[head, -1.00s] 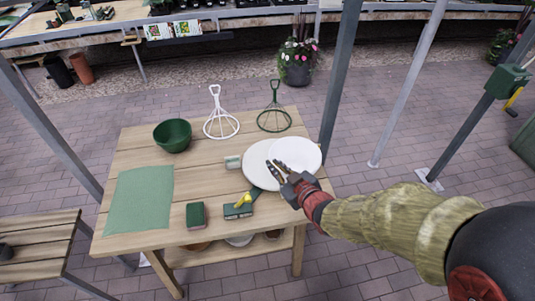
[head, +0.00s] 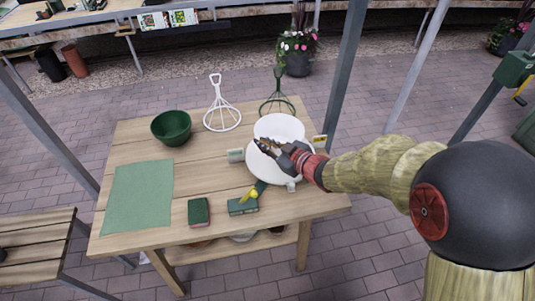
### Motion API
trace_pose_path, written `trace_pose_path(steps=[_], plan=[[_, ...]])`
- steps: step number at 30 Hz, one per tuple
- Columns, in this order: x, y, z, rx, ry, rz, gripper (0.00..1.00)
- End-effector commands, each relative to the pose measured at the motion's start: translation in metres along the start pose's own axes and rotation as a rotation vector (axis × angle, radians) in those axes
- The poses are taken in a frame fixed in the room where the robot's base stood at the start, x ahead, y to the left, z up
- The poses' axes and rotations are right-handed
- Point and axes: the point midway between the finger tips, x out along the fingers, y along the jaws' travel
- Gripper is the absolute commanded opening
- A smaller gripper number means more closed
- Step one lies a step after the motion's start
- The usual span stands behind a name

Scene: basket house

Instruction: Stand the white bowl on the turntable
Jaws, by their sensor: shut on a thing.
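The white bowl (head: 280,125) is at the right of the wooden table, over the far part of the round white turntable (head: 276,174). Its pale interior faces up and it looks about level. My gripper (head: 264,146) is at the bowl's near side and is shut on it. The gripper and wrist hide part of the bowl's near side and part of the turntable. I cannot tell whether the bowl's base touches the turntable.
A green bowl (head: 171,128), white wire stand (head: 221,112) and dark green stand (head: 277,103) are behind. A green box (head: 243,206) with a yellow-handled tool (head: 251,195) and another box (head: 199,212) lie in front. A green mat (head: 138,197) lies left.

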Motion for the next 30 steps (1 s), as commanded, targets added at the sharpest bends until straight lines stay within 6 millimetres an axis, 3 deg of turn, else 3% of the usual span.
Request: trace_pose_path(steps=[3, 12, 18, 29, 30], plan=[[0.011, 0.008, 0.015, 0.000, 0.001, 0.003, 0.00], [0.022, 0.016, 0.032, 0.000, 0.002, 0.002, 0.00], [0.032, 0.007, 0.057, -0.001, 0.003, 0.002, 0.00], [0.032, 0.007, 0.058, -0.002, 0.003, 0.002, 0.00], [0.032, 0.006, 0.059, -0.001, 0.002, 0.002, 0.06]])
